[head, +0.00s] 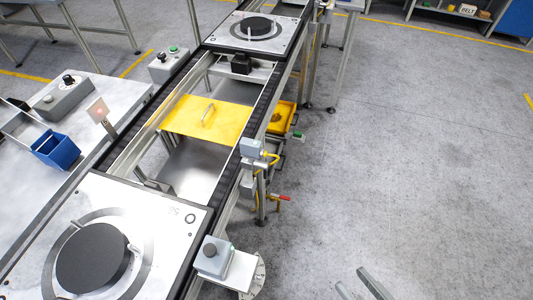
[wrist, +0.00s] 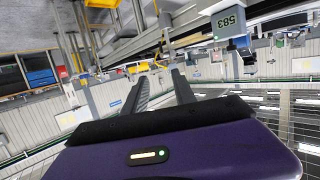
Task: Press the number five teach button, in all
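No button clearly marked with a five is readable. A grey box with a dark round button (head: 210,250) stands on a pale bracket at the right side of the conveyor, beside the near pallet.
The conveyor (head: 182,225) carries a near pallet (head: 165,200) and a far pallet (head: 285,33) with black discs. A yellow plate (head: 215,122) lies between them. A blue-grey box (head: 250,147) and red-handled valve (head: 285,198) stick out on the right. Floor at right is clear.

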